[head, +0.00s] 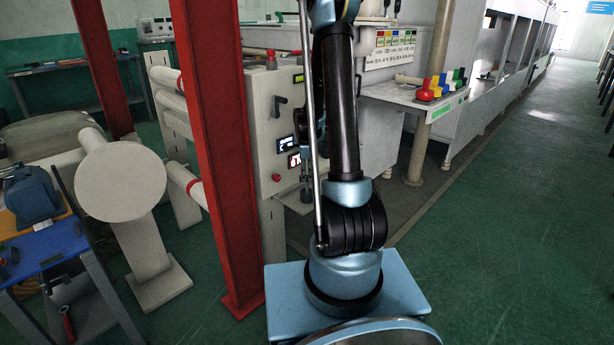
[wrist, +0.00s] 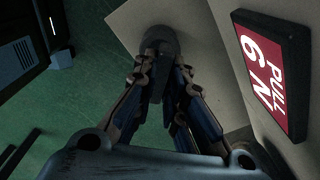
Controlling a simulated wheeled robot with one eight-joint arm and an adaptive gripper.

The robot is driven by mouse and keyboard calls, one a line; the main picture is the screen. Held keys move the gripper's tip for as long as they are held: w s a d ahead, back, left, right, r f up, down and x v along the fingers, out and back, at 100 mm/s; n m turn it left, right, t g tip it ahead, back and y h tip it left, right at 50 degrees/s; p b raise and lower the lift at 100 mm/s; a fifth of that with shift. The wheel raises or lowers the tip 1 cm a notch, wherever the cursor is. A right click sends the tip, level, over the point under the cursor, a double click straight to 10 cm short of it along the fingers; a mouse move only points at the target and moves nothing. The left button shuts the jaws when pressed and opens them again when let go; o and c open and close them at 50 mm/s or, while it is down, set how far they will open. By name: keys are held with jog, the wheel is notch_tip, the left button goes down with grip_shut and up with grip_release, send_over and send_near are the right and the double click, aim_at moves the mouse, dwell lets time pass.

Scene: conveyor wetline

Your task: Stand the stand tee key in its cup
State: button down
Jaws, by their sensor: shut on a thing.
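My gripper (wrist: 160,85) points at a pale shelf (wrist: 205,35) in the wrist view, and its two fingers are closed in on a dark grey piece (wrist: 158,84) between them. This looks like the tee key, largely hidden by the fingers. A round dark grey part (wrist: 160,37) shows just past the fingertips, over the shelf; I cannot tell whether it is the cup or part of the key. In the head view my gripper (head: 305,172) is small, beside the machine's panel and above a small shelf (head: 297,201), partly behind my arm.
A red display (wrist: 272,72) reading "PULL 6 N" is close on the right in the wrist view. The pale machine cabinet (head: 262,130) carries displays and knobs. A red post (head: 215,130) stands left of my arm. The green floor (head: 510,230) at right is clear.

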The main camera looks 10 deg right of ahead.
jog(key=shift+f, duration=0.4)
jog(key=c, duration=1.6)
grip_release()
jog(key=shift+o, duration=0.2)
jog(key=shift+r, duration=0.1)
notch_tip(320, 180, up, 12)
jog(key=shift+a, duration=0.2)
